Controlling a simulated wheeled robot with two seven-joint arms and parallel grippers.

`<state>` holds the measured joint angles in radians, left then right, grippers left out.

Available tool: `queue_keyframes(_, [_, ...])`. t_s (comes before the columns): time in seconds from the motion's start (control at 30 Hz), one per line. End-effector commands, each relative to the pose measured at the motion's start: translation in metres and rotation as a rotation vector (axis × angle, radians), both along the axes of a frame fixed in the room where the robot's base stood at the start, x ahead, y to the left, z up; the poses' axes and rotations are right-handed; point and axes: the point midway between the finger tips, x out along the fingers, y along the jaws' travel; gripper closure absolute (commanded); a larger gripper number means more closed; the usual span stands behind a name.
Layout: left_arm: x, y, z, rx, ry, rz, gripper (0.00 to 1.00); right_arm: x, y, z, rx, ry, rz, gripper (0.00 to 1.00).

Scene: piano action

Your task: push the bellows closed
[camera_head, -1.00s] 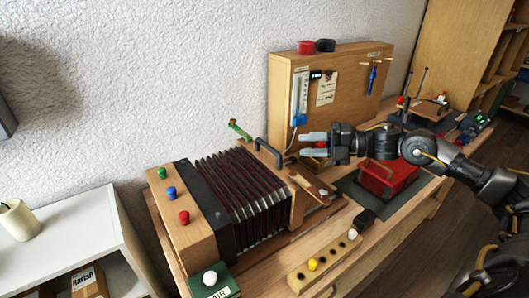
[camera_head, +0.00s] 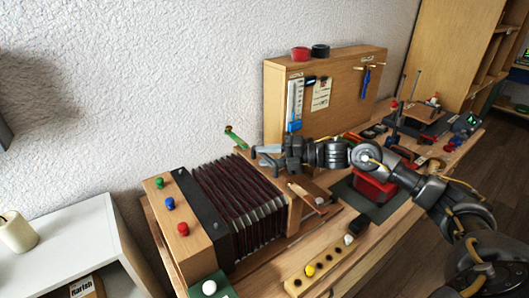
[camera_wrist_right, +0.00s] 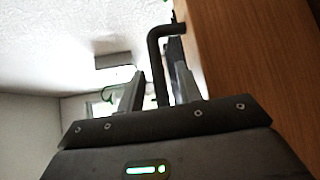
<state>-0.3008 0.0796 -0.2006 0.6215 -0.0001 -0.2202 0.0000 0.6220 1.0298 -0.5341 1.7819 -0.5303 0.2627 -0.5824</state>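The bellows (camera_head: 240,205) has dark red pleats, spread apart between a wooden end block with coloured knobs (camera_head: 178,225) on the left and a wooden end board (camera_head: 295,212) on the right. A black handle stands on the right end board; its bent bar (camera_wrist_right: 158,75) shows in the right wrist view beside a wooden face (camera_wrist_right: 245,70). My right gripper (camera_head: 263,155) is at this handle. In the wrist view its two fingers (camera_wrist_right: 160,90) stand either side of the bar, apart, with a narrow gap visible. Firm contact cannot be seen. My left gripper is out of view.
A tall wooden panel (camera_head: 338,100) with tools stands behind. A red box (camera_head: 373,190) lies under my right arm. A wooden strip with coloured pegs (camera_head: 325,266) lies in front. A green-tipped lever (camera_head: 235,137) rises beside the handle. A white shelf (camera_head: 75,240) is at left.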

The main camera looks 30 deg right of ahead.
Motion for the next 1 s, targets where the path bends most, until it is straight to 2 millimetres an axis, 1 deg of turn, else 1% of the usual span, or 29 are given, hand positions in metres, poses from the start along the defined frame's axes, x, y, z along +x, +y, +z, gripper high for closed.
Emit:
queue_keyframes(0.1, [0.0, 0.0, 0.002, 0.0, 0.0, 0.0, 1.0, 0.004, 0.005, 0.0, 0.001, -0.001, 0.0, 0.65])
queue_keyframes(0.37, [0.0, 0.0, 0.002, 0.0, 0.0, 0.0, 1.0, 0.005, 0.006, -0.001, -0.001, -0.001, -0.001, 0.65])
queue_keyframes(0.47, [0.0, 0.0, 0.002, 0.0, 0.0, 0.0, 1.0, 0.005, 0.006, -0.001, -0.001, -0.001, 0.0, 0.75])
queue_keyframes(0.63, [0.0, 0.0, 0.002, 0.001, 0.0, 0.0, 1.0, 0.004, 0.006, -0.001, 0.0, 0.0, 0.0, 0.98])
queue_keyframes(0.67, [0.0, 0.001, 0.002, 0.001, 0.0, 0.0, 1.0, 0.004, 0.006, -0.001, 0.0, 0.0, 0.0, 1.0])
queue_keyframes(0.9, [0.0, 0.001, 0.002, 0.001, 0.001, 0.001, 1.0, 0.004, 0.006, -0.001, 0.0, 0.0, 0.0, 1.0])
queue_keyframes(0.97, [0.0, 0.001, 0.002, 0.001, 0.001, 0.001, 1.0, 0.004, 0.009, -0.001, 0.0, 0.0, 0.001, 1.0])
queue_keyframes(1.0, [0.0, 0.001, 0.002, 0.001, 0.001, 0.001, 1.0, 0.003, 0.014, -0.001, 0.001, 0.0, 0.002, 1.0])
